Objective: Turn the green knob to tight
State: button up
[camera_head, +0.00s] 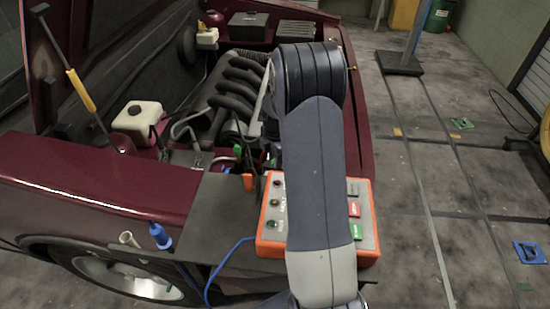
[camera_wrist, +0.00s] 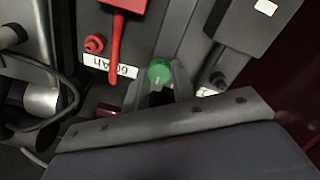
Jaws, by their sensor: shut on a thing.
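The green knob (camera_wrist: 158,71) is a small round knob with a pale mark on its face, beside a dark battery-like block in the wrist view. My gripper (camera_wrist: 160,78) has its two grey fingers on either side of the knob and is shut on it. The fingers partly cover the knob's lower side. In the head view my arm hides the gripper, and I cannot make out the knob for sure there.
A red handle-like part (camera_wrist: 115,40), a red terminal (camera_wrist: 94,43) and a white label (camera_wrist: 110,66) lie close to the knob. An orange control box (camera_head: 268,215) with buttons sits on the car's front edge. A white reservoir (camera_head: 138,117) stands left of the engine.

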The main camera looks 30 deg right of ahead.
jog(key=o, duration=1)
jog(key=r, duration=1.1)
jog(key=shift+s, duration=0.25)
jog(key=f, duration=1)
jog(key=shift+w+f, duration=0.2)
jog(key=shift+f, duration=0.3)
jog(key=shift+m, duration=0.3)
